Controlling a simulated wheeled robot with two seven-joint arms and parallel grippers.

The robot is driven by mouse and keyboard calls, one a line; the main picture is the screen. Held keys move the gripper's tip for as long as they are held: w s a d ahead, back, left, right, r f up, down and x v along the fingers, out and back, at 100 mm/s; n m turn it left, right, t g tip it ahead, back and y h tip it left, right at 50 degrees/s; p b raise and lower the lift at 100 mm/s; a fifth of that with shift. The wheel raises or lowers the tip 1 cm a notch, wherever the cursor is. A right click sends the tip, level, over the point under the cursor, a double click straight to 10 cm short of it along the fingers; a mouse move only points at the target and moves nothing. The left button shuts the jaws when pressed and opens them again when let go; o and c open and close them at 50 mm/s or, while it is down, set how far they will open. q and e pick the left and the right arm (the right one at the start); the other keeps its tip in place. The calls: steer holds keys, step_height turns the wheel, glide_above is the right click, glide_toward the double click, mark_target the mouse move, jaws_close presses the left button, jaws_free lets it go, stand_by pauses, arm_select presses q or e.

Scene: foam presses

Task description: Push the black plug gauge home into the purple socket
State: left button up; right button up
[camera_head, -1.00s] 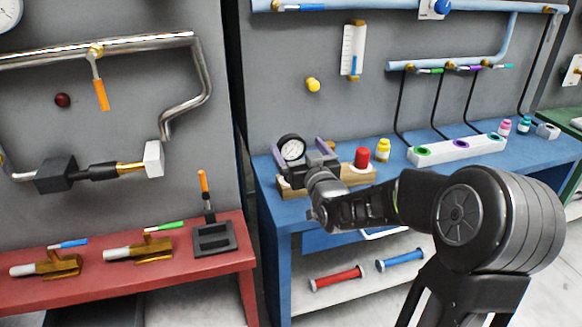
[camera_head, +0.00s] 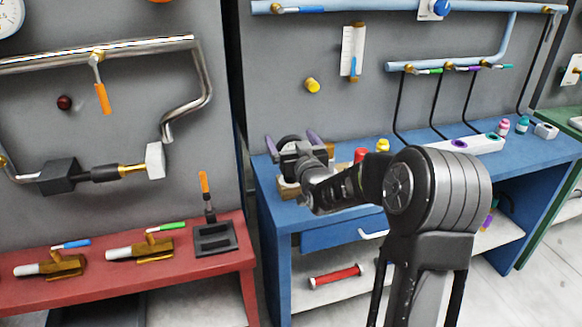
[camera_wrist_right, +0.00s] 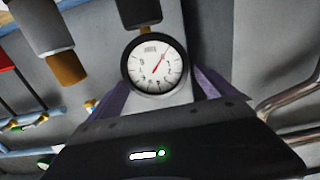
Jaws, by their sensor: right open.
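A round gauge (camera_head: 289,144) with a black rim stands at the left end of the blue bench; in the head view my right wrist partly covers it. In the right wrist view the gauge (camera_wrist_right: 155,65) faces me with its white dial and red needle. My right gripper (camera_head: 292,141) is open, its two purple fingers on either side of the gauge. Whether they touch it I cannot tell. The purple socket (camera_head: 459,143) is in a white block further right on the bench, and it looks empty. My left gripper is not in view.
A red-capped item (camera_head: 361,155) and a yellow bottle (camera_head: 383,146) stand right of the gauge. The white block (camera_head: 474,147) also has a teal socket (camera_head: 491,137); my arm hides its left end. Pipes with valves (camera_head: 480,57) run above. A red bench (camera_head: 130,285) is left.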

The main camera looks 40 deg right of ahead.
stand_by(0.5)
steer(key=shift+r, duration=0.1)
jaws_close()
stand_by(0.8)
